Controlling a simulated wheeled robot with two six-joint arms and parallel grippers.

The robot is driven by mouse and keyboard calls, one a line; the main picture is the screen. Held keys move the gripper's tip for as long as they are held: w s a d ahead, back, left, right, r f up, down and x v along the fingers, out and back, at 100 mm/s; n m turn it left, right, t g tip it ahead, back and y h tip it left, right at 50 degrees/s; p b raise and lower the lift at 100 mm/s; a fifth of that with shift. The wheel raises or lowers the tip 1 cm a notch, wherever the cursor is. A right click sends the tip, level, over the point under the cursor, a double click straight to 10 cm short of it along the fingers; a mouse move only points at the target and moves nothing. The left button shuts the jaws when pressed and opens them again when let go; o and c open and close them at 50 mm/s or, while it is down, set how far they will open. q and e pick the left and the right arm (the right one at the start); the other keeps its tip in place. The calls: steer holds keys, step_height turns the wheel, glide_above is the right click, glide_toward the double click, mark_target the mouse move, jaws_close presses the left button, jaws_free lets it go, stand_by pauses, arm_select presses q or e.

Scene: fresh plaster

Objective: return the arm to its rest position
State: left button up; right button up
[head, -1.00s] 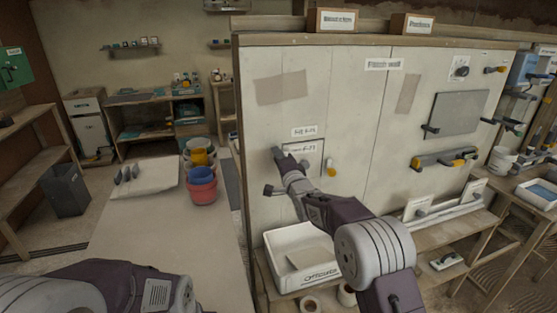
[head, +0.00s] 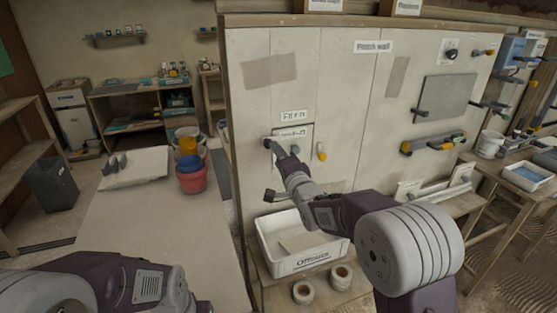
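My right arm comes in from the lower right and reaches toward the upright plaster wall board (head: 345,100). My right gripper (head: 273,147) is at the small framed patch (head: 303,142) under the upper paper label (head: 295,115). It is small and seen from behind, so I cannot tell whether its fingers are open, touch the board or hold anything. My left arm lies low at the bottom left, over the near end of the long table (head: 130,225). Its gripper is out of view.
A white labelled tray (head: 270,253) and two rolls (head: 303,292) are below the board. Tools, including a yellow-ended float (head: 433,143), hang on its right. A red bucket (head: 192,181) stands on the table. Air above the table is clear.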

steer(key=shift+s, duration=0.1)
steer(key=s+d+r+m+g+h+p, duration=0.1)
steer(key=s+d+r+h+p, duration=0.2)
steer(key=d+r+p, duration=0.5)
steer(key=s+d+f+n+g, duration=0.2)
steer(key=s+f+n+g, duration=0.2)
steer(key=s+f, duration=0.3)
steer(key=s+d+f+n+g+h+p, duration=0.1)
steer(key=s+f+n+g, duration=0.3)
steer(key=s, duration=1)
steer(key=s+d+f+n+g+h+p, duration=0.1)
steer(key=s+d+f+n+g, duration=0.3)
steer(key=s+f+g, duration=0.3)
steer(key=s+f, duration=0.4)
steer(key=f, duration=0.1)
steer(key=shift+f, duration=0.25)
steer(key=shift+d, duration=0.1)
